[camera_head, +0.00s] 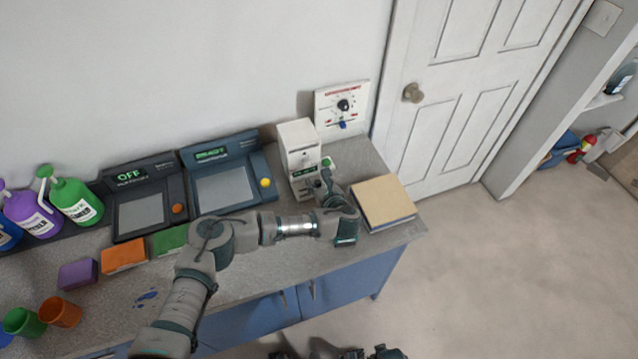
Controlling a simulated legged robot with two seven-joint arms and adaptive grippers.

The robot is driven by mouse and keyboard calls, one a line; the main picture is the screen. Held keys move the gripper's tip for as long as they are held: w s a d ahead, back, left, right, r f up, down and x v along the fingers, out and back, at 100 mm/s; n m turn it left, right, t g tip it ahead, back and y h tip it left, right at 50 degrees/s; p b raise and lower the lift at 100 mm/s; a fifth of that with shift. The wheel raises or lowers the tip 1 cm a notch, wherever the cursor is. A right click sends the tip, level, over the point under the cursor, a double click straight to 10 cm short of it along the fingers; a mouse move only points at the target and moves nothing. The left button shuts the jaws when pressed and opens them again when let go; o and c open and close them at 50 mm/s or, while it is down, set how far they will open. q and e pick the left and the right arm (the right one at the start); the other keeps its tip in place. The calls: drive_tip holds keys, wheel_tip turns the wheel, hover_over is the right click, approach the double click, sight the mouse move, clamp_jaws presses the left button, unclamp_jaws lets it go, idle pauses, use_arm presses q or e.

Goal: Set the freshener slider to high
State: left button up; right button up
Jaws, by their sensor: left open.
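A white upright box (299,142) with a small green display stands at the back of the counter against the wall. It looks like the freshener, but its label is too small to read. Its slider cannot be made out; my gripper covers part of its lower front. My left arm reaches in from the lower left over the counter. My left gripper (326,184) is open, its fingers close in front of the box's lower right side; I cannot tell whether they touch it. My right gripper is not clearly in view.
A wall panel (333,96) with a black knob and blue lever hangs right of the box. A tan-topped block (382,200) lies right of my gripper. Two consoles (220,183), bottles (75,200), sponges (124,255) and cups (60,311) are left.

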sight(320, 188)
use_arm(q)
wheel_tip(320, 188, up, 10)
drive_tip(key=shift+a+f, duration=0.1)
drive_tip(key=shift+f, duration=0.15)
use_arm(e)
drive_tip(key=shift+w+d, duration=0.1)
drive_tip(key=shift+d, duration=0.1)
drive_tip(key=shift+d, duration=0.1)
